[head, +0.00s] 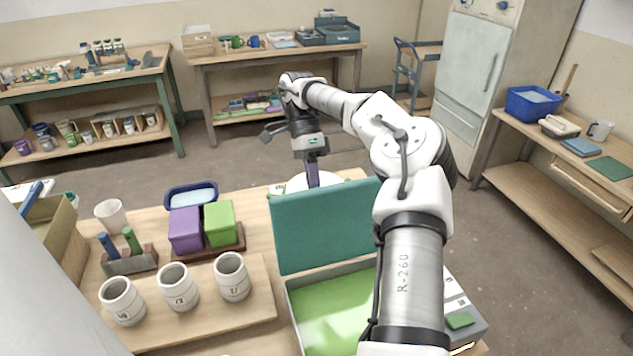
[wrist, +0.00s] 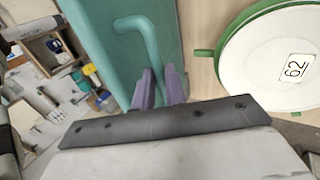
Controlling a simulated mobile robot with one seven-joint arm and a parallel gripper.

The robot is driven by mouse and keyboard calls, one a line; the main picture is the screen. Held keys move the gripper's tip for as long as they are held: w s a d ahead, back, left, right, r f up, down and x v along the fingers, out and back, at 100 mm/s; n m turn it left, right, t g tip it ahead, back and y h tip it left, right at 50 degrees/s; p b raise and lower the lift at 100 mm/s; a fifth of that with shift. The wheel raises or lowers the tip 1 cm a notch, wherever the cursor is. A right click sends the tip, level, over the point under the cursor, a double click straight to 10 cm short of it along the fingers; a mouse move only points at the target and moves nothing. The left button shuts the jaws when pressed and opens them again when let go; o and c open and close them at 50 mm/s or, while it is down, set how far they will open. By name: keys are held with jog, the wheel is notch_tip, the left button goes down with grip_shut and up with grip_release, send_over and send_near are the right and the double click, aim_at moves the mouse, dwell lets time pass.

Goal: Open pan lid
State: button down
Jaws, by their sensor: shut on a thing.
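The pan is a pale grey rectangular box with a bright green inside (head: 335,312), at the front of the near table. Its teal lid (head: 325,225) stands up steeply at the pan's far edge, and the inside is exposed. My gripper (head: 313,178) is behind the lid, with its fingertips partly hidden by it in the head view. In the wrist view the purple fingers (wrist: 160,90) are shut on the lid's teal bar handle (wrist: 151,45). The outer face of the lid (wrist: 110,45) shows beside them.
A round white lid with a green rim, marked 62 (wrist: 275,55), lies close to my gripper. Purple (head: 185,230) and green (head: 219,222) boxes stand left of the pan. Several white cups, including one (head: 178,287), stand on a board at front left. Open floor lies beyond the table.

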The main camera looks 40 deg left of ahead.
jog(key=shift+w+a+f, duration=0.15)
jog(key=shift+a+f, duration=0.05)
jog(key=shift+f, duration=0.4)
jog(key=c, duration=1.5)
grip_release()
jog(key=shift+w, duration=0.2)
jog(key=shift+o, duration=0.2)
jog(key=shift+s+r, duration=0.1)
jog(key=shift+r, duration=0.05)
jog(key=shift+d+r, duration=0.1)
